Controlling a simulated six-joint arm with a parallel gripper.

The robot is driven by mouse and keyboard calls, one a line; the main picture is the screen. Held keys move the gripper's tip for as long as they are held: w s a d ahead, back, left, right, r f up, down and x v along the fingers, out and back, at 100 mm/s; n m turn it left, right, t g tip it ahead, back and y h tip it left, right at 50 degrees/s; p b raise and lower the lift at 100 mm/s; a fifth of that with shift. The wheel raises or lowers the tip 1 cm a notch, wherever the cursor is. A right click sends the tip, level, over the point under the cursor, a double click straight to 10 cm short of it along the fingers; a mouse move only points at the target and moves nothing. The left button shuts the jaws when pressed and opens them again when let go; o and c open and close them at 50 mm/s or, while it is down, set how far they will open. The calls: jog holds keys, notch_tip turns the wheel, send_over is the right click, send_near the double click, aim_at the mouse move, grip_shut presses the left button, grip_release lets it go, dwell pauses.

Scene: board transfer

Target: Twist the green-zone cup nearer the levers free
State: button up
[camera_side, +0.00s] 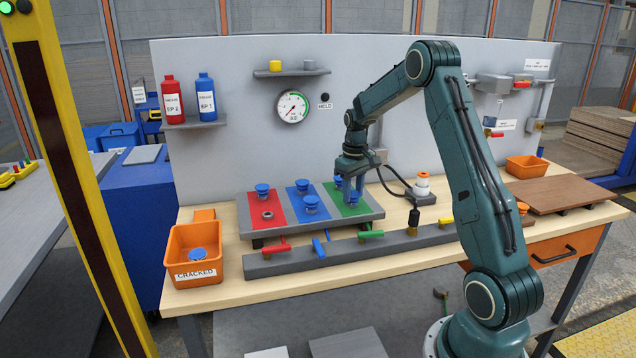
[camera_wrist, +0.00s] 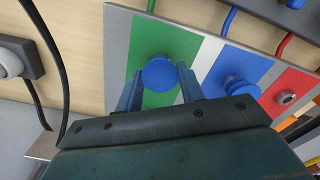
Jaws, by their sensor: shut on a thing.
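The green zone (camera_side: 366,208) is the right strip of the grey board and also shows in the wrist view (camera_wrist: 143,35). In the wrist view a blue cup (camera_wrist: 159,72) sits on the green strip, on the side toward the levers. My gripper (camera_wrist: 159,80) is shut on this cup, one finger at each side. In the side view my gripper (camera_side: 350,198) points down over the green strip and its fingers partly cover the cup. The farther part of the green strip is hidden by my gripper in the wrist view. The green lever (camera_side: 371,234) lies in front of the board.
Blue cups stand on the blue zone (camera_side: 311,202) and at the back of the red zone (camera_side: 262,190); a bare metal fitting (camera_side: 267,215) is at the red zone's front. An orange CRACKED bin (camera_side: 180,248) holds a blue cup (camera_side: 198,254). A corded device (camera_side: 422,186) stands right.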

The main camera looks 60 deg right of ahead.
aim_at(353, 194)
jog(key=shift+n, duration=1.5)
jog(key=shift+n, duration=0.3)
jog(key=shift+n, duration=1.1)
jog(key=o, duration=1)
jog(key=shift+r, duration=0.15)
notch_tip(353, 194, up, 14)
jog(key=shift+f, duration=0.2)
